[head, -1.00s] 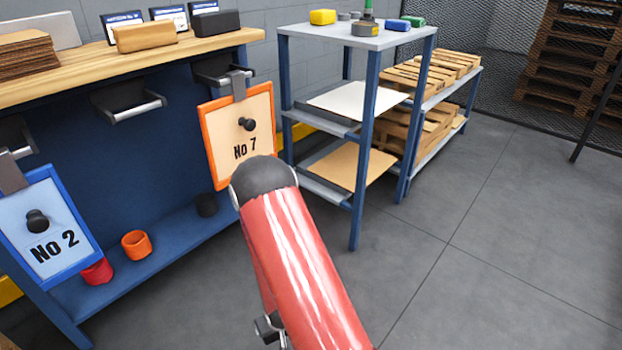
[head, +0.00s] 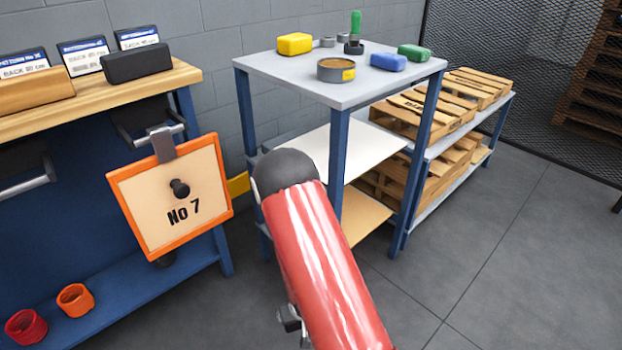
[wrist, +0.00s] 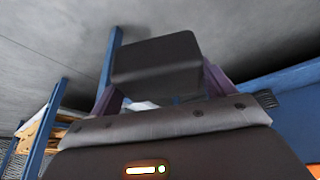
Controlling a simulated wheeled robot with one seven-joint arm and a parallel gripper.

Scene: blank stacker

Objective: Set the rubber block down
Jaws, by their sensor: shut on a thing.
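In the wrist view, my gripper (wrist: 162,88) is shut on a dark, smooth rubber block (wrist: 155,62), with a finger at each side of it. The block is held up off any surface, with grey floor behind it. In the head view, my red arm (head: 325,260) reaches forward in front of the grey shelf table (head: 290,75); the gripper and the held block are hidden there.
The table top holds a yellow block (head: 295,44), a round tin (head: 336,70), a blue block (head: 388,62), a green block (head: 414,53) and a green-handled stamp (head: 355,32). A black block (head: 137,63) sits on the workbench (head: 100,98). An orange-framed board (head: 172,197) hangs from it.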

